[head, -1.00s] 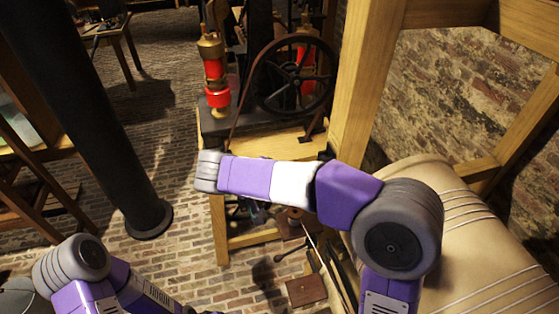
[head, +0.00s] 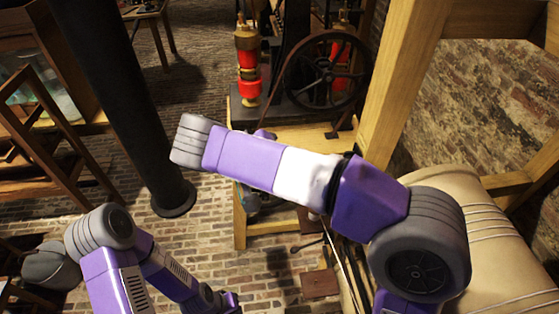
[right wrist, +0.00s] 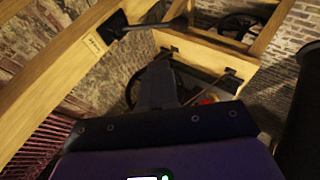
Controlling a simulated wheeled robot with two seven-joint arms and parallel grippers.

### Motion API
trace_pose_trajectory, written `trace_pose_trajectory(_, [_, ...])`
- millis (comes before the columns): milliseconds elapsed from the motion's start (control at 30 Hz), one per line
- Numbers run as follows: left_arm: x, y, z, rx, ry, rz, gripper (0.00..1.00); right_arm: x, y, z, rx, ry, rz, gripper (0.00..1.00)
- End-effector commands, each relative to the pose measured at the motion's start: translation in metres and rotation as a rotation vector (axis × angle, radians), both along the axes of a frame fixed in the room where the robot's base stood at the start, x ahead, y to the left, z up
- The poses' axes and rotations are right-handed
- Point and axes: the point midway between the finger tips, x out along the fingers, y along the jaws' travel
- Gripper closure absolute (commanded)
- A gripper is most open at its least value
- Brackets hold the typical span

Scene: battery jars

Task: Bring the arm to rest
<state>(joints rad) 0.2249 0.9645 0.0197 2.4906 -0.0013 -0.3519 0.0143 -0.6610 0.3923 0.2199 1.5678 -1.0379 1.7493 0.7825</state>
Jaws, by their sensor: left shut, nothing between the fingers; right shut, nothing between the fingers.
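My right arm (head: 262,165) crosses the middle of the head view from the lower right, its forearm pointing left. Its gripper is hidden in that view. In the right wrist view the right gripper (right wrist: 157,86) is shut and empty, in front of the wooden frame and a dark wheel. My left arm (head: 120,265) is low at the bottom left of the head view. Its gripper (head: 230,302) is shut and empty at the bottom edge, partly cut off, over the brick floor.
A machine with a black wheel (head: 325,70) and a red and brass cylinder (head: 248,65) stands behind my right arm. A black column (head: 120,100) stands left. A wooden post (head: 395,85) and a beige padded seat (head: 500,240) are right. Brick floor (head: 210,240) is open between.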

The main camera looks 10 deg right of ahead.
Motion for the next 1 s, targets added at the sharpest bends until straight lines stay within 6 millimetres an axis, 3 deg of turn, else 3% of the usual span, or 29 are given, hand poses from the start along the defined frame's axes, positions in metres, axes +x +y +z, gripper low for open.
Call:
trace_pose_trajectory(300, [0.0, 0.0, 0.0, 0.0, 0.0, 0.0, 1.0, 0.001, 0.0, -0.003, 0.001, 0.006, 0.003, 1.0])
trace_pose_trajectory(367, [0.0, 0.0, 0.0, 0.0, 0.0, 0.0, 1.0, 0.004, 0.001, -0.012, 0.005, 0.026, 0.015, 1.0])
trace_pose_trajectory(433, [0.0, 0.0, -0.001, 0.0, 0.0, 0.0, 1.0, 0.01, 0.002, -0.036, 0.021, 0.077, 0.044, 1.0])
trace_pose_trajectory(567, [0.0, 0.0, -0.002, 0.0, 0.0, 0.0, 1.0, 0.021, 0.005, -0.116, 0.103, 0.242, 0.132, 1.0])
trace_pose_trajectory(667, [0.0, 0.0, -0.004, 0.0, 0.0, 0.0, 1.0, 0.016, 0.008, -0.194, 0.225, 0.393, 0.194, 1.0])
trace_pose_trajectory(800, [0.0, 0.0, -0.006, 0.0, 0.0, 0.0, 1.0, -0.008, 0.011, -0.291, 0.445, 0.549, 0.228, 1.0])
trace_pose_trajectory(1000, [0.0, 0.0, -0.008, 0.0, 0.0, 0.0, 1.0, -0.057, 0.012, -0.393, 0.778, 0.625, 0.16, 1.0])
